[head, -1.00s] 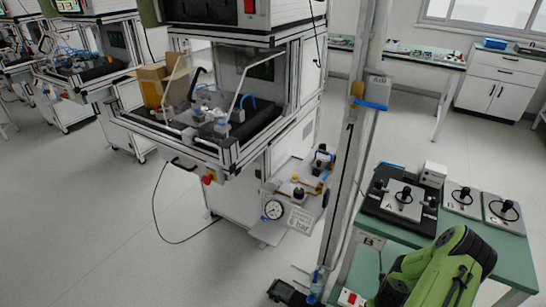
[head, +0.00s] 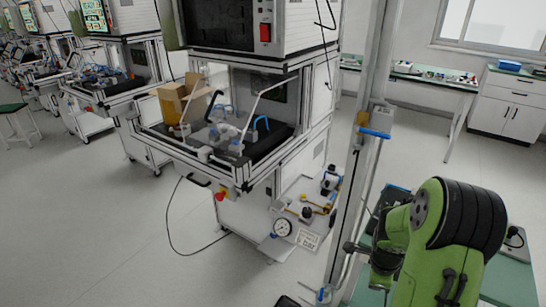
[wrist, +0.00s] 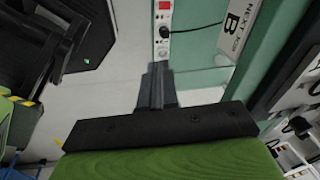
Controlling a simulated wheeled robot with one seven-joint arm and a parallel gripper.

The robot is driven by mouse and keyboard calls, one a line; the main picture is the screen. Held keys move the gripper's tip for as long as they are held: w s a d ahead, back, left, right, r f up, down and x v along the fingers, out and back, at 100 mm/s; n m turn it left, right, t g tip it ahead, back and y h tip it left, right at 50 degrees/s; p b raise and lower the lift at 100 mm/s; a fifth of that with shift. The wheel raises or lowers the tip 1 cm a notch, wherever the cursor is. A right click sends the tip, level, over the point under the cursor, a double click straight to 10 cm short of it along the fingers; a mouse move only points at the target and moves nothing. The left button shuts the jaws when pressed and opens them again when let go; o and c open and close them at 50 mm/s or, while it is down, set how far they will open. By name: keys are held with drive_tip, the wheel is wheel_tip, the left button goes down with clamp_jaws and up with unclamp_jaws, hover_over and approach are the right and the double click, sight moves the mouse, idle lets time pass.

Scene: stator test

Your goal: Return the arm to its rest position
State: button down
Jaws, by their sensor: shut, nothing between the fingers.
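My green arm (head: 455,235) rises at the lower right of the head view, in front of the green-topped table (head: 515,275). My gripper (wrist: 157,80) shows in the wrist view as dark fingers close together at the end of a black bracket, with nothing between them. The fingers are over a pale floor and apart from the things around them. In the head view my arm hides much of the table and most of what stands on it.
A grey post (head: 365,150) stands close to the left of my arm. Left of it is a test station (head: 235,120) with a cardboard box (head: 172,104) and a pressure gauge (head: 283,228). In the wrist view a power strip (wrist: 164,25) lies beyond the fingers. Open floor (head: 110,235) lies at left.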

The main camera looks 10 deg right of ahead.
drive_tip(key=s+a+r+n+t+p, duration=0.1)
drive_tip(key=a+r+n+p, duration=0.1)
drive_tip(key=a+r+n, duration=0.6)
drive_tip(key=s+a+r+n+t+p, duration=0.1)
drive_tip(key=a+r+n, duration=0.25)
drive_tip(key=r, duration=0.75)
drive_tip(key=s+a+r+n+t+y+p, duration=0.2)
drive_tip(key=s+a+r+n+p, duration=0.1)
drive_tip(key=s+a+r+n, duration=0.8)
drive_tip(key=s+n, duration=0.1)
drive_tip(key=n, duration=0.2)
drive_tip(key=shift+a+t, duration=0.3)
drive_tip(key=shift+s, duration=0.15)
